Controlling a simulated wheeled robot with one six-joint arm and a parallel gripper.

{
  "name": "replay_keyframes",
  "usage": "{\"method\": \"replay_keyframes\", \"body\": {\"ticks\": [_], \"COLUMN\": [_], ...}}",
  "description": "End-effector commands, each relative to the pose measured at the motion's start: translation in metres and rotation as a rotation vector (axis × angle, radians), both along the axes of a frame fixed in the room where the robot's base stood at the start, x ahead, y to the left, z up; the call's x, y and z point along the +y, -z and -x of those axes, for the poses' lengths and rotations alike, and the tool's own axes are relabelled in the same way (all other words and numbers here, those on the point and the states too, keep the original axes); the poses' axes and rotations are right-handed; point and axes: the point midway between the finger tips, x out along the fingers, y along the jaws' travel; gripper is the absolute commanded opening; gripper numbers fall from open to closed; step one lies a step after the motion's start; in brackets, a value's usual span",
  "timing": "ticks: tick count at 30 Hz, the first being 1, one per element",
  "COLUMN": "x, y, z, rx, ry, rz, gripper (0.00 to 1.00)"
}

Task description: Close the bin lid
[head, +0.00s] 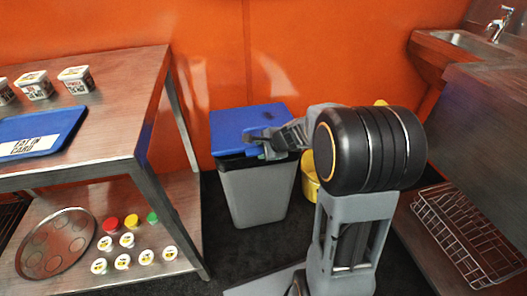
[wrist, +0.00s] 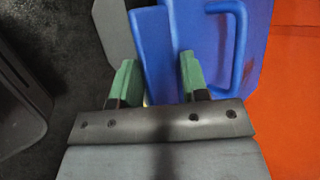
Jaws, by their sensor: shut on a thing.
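The grey bin (head: 257,195) stands on the dark floor by the orange wall. Its blue lid (head: 240,118) shows above the bin's top, with a dark band between lid and grey body. I cannot tell whether the lid rests on the rim. My gripper (head: 258,147) is at the lid's front part, partly hidden by my arm. In the wrist view, the green fingertips of my gripper (wrist: 160,75) are on both sides of a narrow blue strip of the lid (wrist: 152,45). A raised blue loop (wrist: 238,40) shows to the right.
A steel table (head: 120,100) with tubs (head: 76,80), a blue tray (head: 40,122) and a lower shelf of jars stands left. A yellow bucket (head: 309,185) is right of the bin, partly hidden. A wire rack (head: 468,235) and a sink are at right.

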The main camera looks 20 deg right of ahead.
Motion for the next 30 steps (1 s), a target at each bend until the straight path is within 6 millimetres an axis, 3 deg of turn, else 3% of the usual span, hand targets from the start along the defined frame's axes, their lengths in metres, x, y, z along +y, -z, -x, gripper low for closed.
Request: {"method": "replay_keyframes", "body": {"ticks": [14, 15, 24, 30], "x": [-0.002, -0.002, -0.003, -0.012], "y": [0.001, 0.001, -0.003, -0.024], "z": [-0.004, -0.004, -0.003, 0.013], "rx": [-0.008, -0.008, -0.011, -0.011], "ry": [0.006, 0.007, 0.008, 0.009], "rz": [0.004, 0.004, 0.005, 0.005], "gripper": [0.0, 0.39, 0.36, 0.36]}}
